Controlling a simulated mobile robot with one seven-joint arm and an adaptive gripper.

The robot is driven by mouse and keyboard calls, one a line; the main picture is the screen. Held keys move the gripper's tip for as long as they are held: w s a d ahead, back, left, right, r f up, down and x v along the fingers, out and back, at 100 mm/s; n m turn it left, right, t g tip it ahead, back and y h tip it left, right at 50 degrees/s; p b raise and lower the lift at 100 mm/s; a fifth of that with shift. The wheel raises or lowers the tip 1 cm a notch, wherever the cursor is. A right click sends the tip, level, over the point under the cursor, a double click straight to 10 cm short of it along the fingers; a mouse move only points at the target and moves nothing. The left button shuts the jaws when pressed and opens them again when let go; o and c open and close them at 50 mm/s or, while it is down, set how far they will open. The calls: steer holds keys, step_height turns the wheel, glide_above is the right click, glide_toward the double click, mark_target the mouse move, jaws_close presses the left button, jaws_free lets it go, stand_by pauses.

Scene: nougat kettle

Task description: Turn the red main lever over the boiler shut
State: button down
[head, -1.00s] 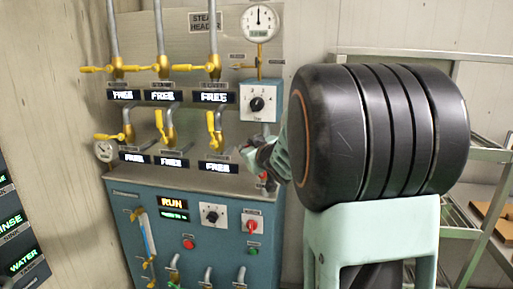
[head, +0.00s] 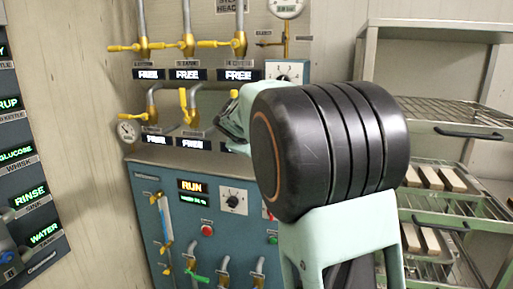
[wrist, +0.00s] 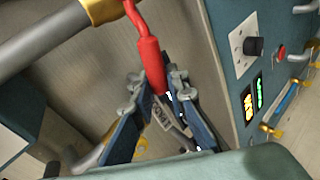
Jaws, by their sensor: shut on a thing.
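The red lever (wrist: 151,62) shows in the wrist view, hanging from a brass fitting on a grey pipe. My gripper (wrist: 157,88) has its two blue fingers on either side of the lever's thick red grip and is shut on it. In the head view my gripper (head: 232,125) is in front of the right part of the lower valve row, partly hidden by my arm. The red lever cannot be made out in the head view. A label near the fingers is only partly readable.
The blue boiler panel (head: 150,195) has a lit RUN display (head: 190,186), a dial (head: 234,200) and a red button (head: 207,230). Yellow valve levers (head: 187,44) stand above, with FREE displays. A metal rack (head: 450,123) with trays stands at the right.

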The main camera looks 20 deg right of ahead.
steer(key=shift+w+a+f+n+g+h, duration=0.1)
steer(key=shift+f+n+g+h, duration=0.5)
steer(key=shift+f, duration=0.65)
steer(key=c, duration=1.9)
jaws_free()
steer(key=v, duration=1.2)
steer(key=shift+f, duration=0.1)
